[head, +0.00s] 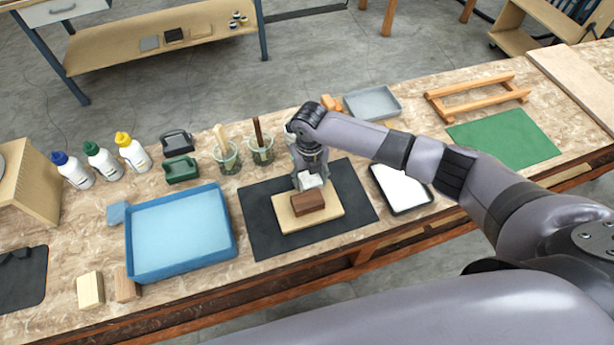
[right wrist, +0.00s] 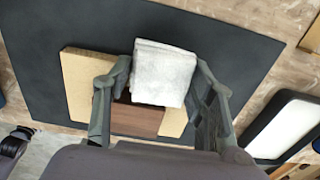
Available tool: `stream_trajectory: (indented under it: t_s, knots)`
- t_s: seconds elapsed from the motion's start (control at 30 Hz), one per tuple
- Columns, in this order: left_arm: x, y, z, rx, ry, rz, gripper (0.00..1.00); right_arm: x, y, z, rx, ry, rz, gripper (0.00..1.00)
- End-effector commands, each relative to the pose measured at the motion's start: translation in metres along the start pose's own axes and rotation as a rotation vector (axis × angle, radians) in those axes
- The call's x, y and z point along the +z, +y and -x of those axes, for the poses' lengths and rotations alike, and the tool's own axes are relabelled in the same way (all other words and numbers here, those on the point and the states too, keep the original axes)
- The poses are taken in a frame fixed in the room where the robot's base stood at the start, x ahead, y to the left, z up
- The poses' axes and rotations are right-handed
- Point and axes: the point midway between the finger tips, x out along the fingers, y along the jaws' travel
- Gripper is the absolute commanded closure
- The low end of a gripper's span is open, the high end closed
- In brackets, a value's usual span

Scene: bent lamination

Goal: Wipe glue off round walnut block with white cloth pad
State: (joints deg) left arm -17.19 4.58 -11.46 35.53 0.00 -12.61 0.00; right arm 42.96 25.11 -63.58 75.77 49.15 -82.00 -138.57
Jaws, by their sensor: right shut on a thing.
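A brown walnut block (head: 307,203) lies on a pale wooden board (head: 325,217), which rests on a black mat (head: 262,232). The block's outline looks rectangular rather than round. My right gripper (head: 310,174) is shut on a folded white cloth pad (head: 311,181), just above or against the block's far edge; I cannot tell if they touch. In the right wrist view the pad (right wrist: 164,72) sits between the fingers and covers part of the walnut block (right wrist: 135,119). No glue can be made out. My left gripper does not show.
A blue tray (head: 133,250) stands left of the mat, with a blue sponge (head: 117,213) beside it. Two glass jars (head: 227,158) with tools stand behind. A black-rimmed white tray (head: 402,188) is right of the mat. Bottles (head: 132,152) stand at the back left.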

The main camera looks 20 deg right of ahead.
Motion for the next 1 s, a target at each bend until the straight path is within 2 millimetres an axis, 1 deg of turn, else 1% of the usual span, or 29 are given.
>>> stream_trajectory:
  t_s: [0.13, 0.27, 0.6, 0.8, 0.87, 1.0]
  knots:
    - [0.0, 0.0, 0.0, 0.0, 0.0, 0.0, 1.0, -0.001, 0.0, -0.001, -0.002, 0.002, 0.0, 0.71]
    - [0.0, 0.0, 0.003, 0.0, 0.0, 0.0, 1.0, 0.002, 0.0, 0.004, -0.001, 0.001, 0.0, 0.72]
    - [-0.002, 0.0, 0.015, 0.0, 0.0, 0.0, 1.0, 0.013, 0.0, 0.028, -0.002, 0.0, 0.0, 0.72]
    - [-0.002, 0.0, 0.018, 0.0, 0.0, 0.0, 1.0, 0.015, 0.0, 0.033, -0.001, 0.001, 0.0, 0.72]
    - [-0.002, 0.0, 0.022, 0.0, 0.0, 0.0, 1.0, 0.015, 0.0, 0.037, -0.001, 0.0, 0.0, 0.72]
    - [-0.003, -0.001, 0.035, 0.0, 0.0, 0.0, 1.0, 0.015, 0.0, 0.052, -0.001, 0.0, 0.0, 0.72]
